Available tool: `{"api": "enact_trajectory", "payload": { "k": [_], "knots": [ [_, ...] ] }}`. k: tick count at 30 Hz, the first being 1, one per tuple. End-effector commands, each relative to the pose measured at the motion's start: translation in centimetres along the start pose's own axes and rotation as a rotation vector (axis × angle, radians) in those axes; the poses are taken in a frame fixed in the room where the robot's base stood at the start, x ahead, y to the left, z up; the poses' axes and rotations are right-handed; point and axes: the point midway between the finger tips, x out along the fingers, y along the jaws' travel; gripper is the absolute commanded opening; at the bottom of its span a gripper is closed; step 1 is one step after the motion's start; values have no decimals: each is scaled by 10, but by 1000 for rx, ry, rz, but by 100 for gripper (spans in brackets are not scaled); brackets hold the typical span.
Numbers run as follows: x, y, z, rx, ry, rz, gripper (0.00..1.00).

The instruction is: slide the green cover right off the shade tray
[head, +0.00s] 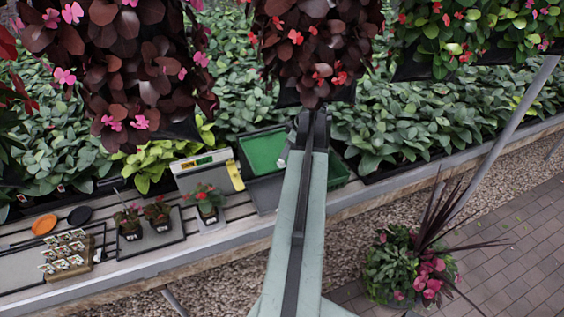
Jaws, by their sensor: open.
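A flat green panel (263,152), which looks like the green cover, lies on the bench left of my arm. More green (338,172) shows right of my arm; I cannot tell if both are one piece, since my arm hides the middle. A dark grey tray-like surface (264,196) shows just in front of the green panel and may be part of the shade tray. My gripper (312,118) is at the far end of my arm, near the back of the green area. It is open and small in view; whether it touches the cover cannot be told.
Hanging flower baskets (318,45) come down close to my gripper. Left on the bench are potted red flowers (206,202), a yellow object (235,175), an orange disc (44,224) and a rack of small labelled items (68,252). A planter (410,265) stands on the paving at right.

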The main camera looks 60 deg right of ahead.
Motion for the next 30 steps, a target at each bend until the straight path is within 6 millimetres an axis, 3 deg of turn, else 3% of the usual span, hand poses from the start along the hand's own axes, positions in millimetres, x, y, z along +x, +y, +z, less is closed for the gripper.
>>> {"api": "enact_trajectory", "payload": {
  "k": [1, 6, 16, 21, 30],
  "knots": [
    [18, 0, 4, -1, 0, 0, 42],
    [45, 0, 3, -2, 0, 0, 42],
    [48, 0, -1, -1, 0, 0, 42],
    [48, 0, -1, -1, 0, 0, 0],
    [48, 0, -1, -1, 0, 0, 0]
  ]
}}
